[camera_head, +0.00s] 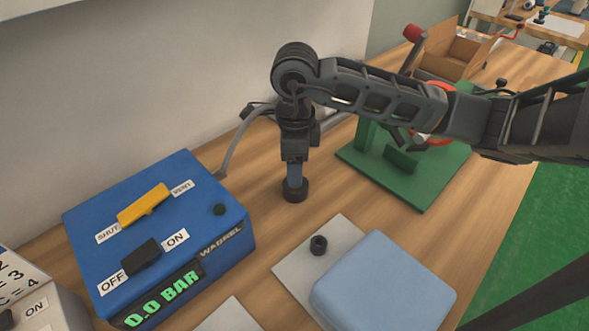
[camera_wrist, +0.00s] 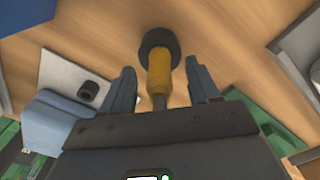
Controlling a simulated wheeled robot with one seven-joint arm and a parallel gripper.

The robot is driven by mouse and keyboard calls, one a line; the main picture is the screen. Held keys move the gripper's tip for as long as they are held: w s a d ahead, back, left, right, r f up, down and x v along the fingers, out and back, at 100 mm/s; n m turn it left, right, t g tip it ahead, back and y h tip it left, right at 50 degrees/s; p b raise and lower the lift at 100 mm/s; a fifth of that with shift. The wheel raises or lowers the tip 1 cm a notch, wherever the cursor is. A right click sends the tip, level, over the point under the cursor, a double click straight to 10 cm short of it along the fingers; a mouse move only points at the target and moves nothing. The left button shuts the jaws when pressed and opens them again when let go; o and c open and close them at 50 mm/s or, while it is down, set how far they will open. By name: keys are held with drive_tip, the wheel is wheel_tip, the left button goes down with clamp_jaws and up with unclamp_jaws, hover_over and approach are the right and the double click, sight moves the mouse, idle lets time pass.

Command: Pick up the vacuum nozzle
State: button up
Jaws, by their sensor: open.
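The vacuum nozzle has a yellow body (camera_wrist: 158,71) and a wide black round end (camera_wrist: 159,42) in the wrist view. My gripper (camera_wrist: 163,84) is open, with one blue-grey finger on each side of the nozzle and gaps between. In the head view my gripper (camera_head: 295,172) points down over the table, and the nozzle's black end (camera_head: 294,191) shows just below the fingers. The yellow body is hidden by the fingers there. Whether the black end touches the table is hard to tell.
A blue control box (camera_head: 190,225) reading 0.0 BAR stands left. A grey hose (camera_head: 237,145) runs behind my gripper. A grey plate (camera_head: 343,232) with a black ring (camera_head: 319,244) and a light blue block (camera_head: 385,285) lies in front right. A green stand (camera_head: 430,185) is right.

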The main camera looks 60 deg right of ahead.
drive_tip(key=shift+f, duration=1.25)
drive_tip(key=shift+c, duration=0.3)
clamp_jaws()
